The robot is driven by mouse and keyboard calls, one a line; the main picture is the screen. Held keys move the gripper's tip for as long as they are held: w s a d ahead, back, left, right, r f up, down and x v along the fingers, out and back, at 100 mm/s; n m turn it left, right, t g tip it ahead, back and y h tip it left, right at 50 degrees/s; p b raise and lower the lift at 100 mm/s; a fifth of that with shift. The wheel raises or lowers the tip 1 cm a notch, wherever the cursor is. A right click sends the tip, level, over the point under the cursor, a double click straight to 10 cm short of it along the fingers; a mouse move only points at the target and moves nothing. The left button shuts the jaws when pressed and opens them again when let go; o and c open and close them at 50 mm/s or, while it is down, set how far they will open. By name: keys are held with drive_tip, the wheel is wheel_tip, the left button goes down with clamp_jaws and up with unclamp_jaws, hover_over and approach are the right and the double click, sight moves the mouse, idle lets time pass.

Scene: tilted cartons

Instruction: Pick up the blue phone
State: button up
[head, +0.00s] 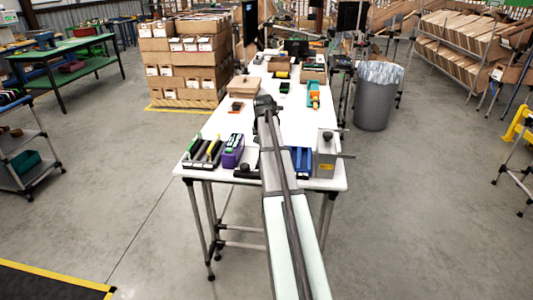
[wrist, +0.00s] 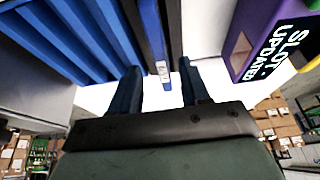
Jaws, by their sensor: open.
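In the wrist view, a narrow blue slab (wrist: 153,35), which looks like the blue phone seen edge-on, has a small pale label at its near end. My gripper (wrist: 159,72) is open, with one blue finger on each side of the slab's near end. Gaps show between the fingers and the slab; I cannot tell whether either finger touches it. In the head view, my arm covers the middle of the table, and I cannot make out the phone or the fingertips there.
A row of blue slats (wrist: 65,40) is close on the left in the wrist view; it also shows in the head view (head: 300,160). A purple box (wrist: 243,38) is close on the right. A grey box (head: 325,155) stands at the table's right front. The white table (head: 220,125) has bare patches.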

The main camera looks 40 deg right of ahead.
drive_tip(key=shift+x, duration=1.9)
drive_tip(key=shift+a, duration=0.1)
drive_tip(key=shift+c, duration=0.4)
drive_tip(key=shift+w, duration=0.1)
clamp_jaws()
